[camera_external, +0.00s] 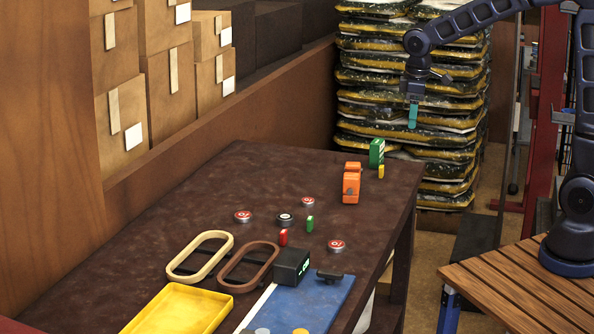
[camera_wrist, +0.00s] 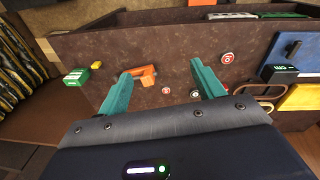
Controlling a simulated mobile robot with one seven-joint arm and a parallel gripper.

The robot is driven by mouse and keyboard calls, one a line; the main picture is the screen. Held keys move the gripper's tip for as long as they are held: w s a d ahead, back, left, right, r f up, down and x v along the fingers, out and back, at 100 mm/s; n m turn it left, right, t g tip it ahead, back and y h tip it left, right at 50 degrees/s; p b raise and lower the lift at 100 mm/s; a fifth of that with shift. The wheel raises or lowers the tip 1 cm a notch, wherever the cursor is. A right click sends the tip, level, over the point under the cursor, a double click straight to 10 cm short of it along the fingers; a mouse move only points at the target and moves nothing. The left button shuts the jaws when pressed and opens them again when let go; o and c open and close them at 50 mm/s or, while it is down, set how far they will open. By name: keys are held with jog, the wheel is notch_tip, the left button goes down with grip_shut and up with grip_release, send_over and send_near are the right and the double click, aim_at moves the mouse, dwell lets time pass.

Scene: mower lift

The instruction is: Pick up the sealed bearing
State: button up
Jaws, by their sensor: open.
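Several small round bearing-like discs lie flat near the middle of the dark table: one with a dark rim and pale centre (camera_external: 286,218), and others with red faces, at left (camera_external: 243,216), at the back (camera_external: 308,201) and at front right (camera_external: 336,245). I cannot tell for sure which is the sealed bearing. In the wrist view red-faced discs show at right (camera_wrist: 228,58); a dark-looking disc (camera_wrist: 195,93) is partly hidden by the right finger. My gripper (camera_external: 413,115), with teal fingers, is raised near the table's far right corner, well away from the discs. It is open and empty (camera_wrist: 161,72).
An orange tool-like object (camera_external: 351,184), a green box (camera_external: 376,152) and a yellow piece (camera_external: 381,171) stand toward the far right. Small red (camera_external: 283,237) and green (camera_external: 310,223) pieces stand among the discs. Oval rings, a black box (camera_external: 291,266), blue mat and yellow tray (camera_external: 180,310) fill the front.

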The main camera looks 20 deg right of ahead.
jog(key=a+f+n+h, duration=0.1)
jog(key=a+f+n, duration=0.1)
jog(key=a+f, duration=0.45)
jog(key=a+f+n, duration=0.2)
jog(key=a+f, duration=0.1)
jog(key=a, duration=0.6)
jog(key=n+g, duration=0.1)
jog(key=n, duration=0.2)
send_near(336, 244)
jog(key=shift+h, duration=0.4)
jog(key=f, duration=0.8)
jog(key=shift+d+f, duration=0.15)
jog(key=shift+d, duration=0.15)
jog(key=shift+c, duration=0.5)
jog(key=c, duration=1)
